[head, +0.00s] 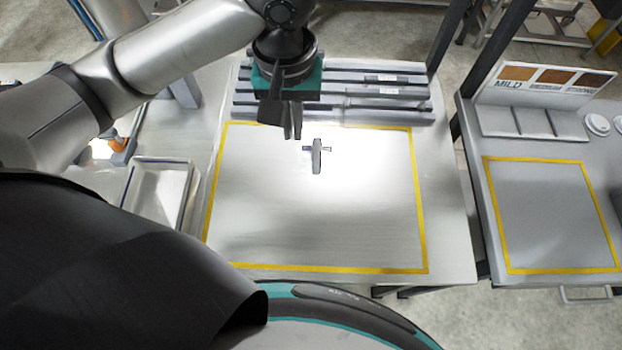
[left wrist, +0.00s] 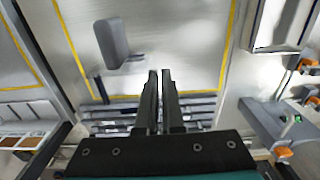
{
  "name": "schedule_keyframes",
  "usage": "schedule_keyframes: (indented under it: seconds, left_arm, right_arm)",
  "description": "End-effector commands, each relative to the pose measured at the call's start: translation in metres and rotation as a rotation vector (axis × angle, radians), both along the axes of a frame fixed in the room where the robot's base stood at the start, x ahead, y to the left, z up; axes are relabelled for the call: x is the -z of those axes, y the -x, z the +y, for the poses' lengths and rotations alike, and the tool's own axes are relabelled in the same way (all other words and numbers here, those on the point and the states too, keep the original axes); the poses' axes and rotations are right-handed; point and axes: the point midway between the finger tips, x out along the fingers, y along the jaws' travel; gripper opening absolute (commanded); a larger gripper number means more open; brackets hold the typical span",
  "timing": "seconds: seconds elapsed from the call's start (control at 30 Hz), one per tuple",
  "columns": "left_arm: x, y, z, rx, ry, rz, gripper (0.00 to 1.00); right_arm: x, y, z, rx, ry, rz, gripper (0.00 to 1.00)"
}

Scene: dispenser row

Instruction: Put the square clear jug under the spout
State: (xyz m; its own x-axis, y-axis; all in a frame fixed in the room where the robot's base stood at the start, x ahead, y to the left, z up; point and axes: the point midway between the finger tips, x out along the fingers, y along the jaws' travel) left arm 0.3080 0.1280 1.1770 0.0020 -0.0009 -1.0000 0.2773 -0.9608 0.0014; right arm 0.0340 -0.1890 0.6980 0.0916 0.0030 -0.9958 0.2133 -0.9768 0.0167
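A small dark grey upright, handle-like part with a thin crossbar (head: 316,158) stands on the bright table inside the yellow outline. It also shows in the left wrist view (left wrist: 112,40). It may be the jug's handle; I cannot make out a clear body around it. My left gripper (head: 292,136) is just behind and left of this part, fingers pointing down. In the left wrist view its two fingers (left wrist: 160,72) stand a narrow gap apart, with nothing seen between them. No spout can be made out. My right gripper is out of view.
A slatted grey rack (head: 345,95) runs along the table's back edge. A metal tray (head: 160,190) lies on the left. A side table (head: 545,210) on the right holds a "MILD" colour sign (head: 550,80) and cups. The outlined area's front is clear.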

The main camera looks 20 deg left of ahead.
Motion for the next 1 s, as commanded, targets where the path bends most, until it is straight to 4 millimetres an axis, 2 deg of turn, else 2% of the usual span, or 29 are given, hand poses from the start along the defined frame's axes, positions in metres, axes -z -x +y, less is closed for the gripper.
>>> schedule_keyframes:
  seconds: [0.5,0.6,0.77,1.0]
  left_arm:
    - [0.130,0.001,0.001,-0.001,-0.004,0.005,0.00]
    - [0.145,0.001,0.001,0.001,-0.002,0.003,0.00]
    - [0.156,0.001,0.000,0.001,-0.001,0.002,0.00]
    - [0.191,0.001,0.001,0.001,-0.003,0.002,0.00]
  right_arm:
    - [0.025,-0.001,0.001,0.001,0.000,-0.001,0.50]
    - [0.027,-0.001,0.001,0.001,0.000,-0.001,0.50]
    - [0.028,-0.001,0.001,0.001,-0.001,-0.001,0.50]
    - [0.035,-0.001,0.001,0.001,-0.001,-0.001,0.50]
